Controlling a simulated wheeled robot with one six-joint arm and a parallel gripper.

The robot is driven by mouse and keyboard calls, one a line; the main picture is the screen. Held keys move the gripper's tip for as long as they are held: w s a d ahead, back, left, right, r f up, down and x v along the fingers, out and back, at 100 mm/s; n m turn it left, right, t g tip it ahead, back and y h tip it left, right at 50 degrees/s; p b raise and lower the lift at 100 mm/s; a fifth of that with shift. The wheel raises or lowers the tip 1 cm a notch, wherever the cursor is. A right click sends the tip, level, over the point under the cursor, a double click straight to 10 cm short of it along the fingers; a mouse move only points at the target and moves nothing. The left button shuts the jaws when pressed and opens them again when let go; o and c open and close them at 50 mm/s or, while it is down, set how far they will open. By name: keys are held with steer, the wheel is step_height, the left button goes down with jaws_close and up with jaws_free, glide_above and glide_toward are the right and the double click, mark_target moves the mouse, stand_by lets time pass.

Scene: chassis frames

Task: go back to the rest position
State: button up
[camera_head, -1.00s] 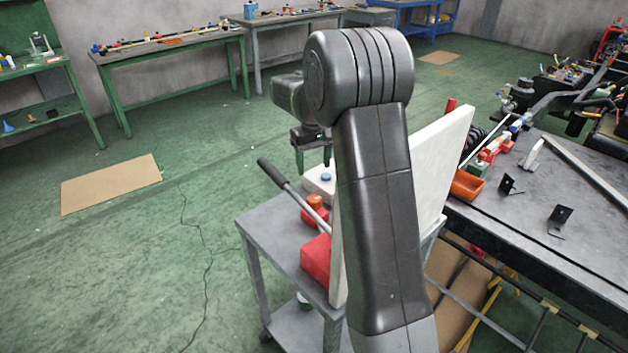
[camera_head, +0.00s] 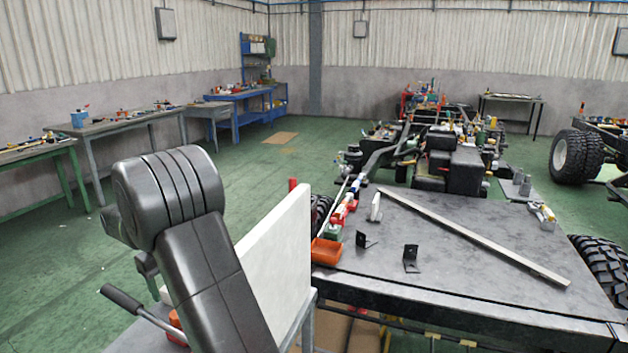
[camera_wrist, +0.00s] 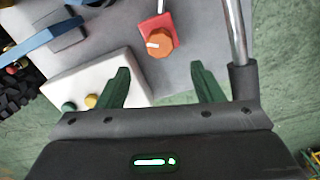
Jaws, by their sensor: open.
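My gripper shows in the wrist view (camera_wrist: 160,90) with its two green fingers spread apart and nothing between them. Below it is a grey cart top with a white box (camera_wrist: 135,72) that has round coloured caps, and a red block with an orange knob (camera_wrist: 160,42). The box lies partly behind the left finger. In the head view my dark arm rises at the lower left, bent at the elbow. The gripper's fingers are hidden behind the arm there.
A pale upright panel (camera_head: 275,265) stands right beside my arm. A dark handle (camera_head: 122,298) sticks out at lower left. A grey worktable (camera_head: 470,240) with an orange bin (camera_head: 326,252), black brackets (camera_head: 411,258) and a long bar (camera_head: 475,237) fills the right.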

step_height(320, 180, down, 9)
steer(key=shift+r+p, duration=0.1)
steer(key=shift+p, duration=0.2)
step_height(320, 180, up, 14)
step_height(320, 180, down, 14)
steer(key=shift+f, duration=0.1)
steer(key=shift+m, duration=0.4)
steer(key=m+p, duration=0.1)
steer(key=m, duration=0.4)
steer(key=shift+r, duration=0.2)
steer(key=m+p, duration=0.2)
steer(key=m, duration=0.4)
step_height(320, 180, up, 8)
steer(key=shift+r+b, duration=0.15)
steer(key=shift+b, duration=0.25)
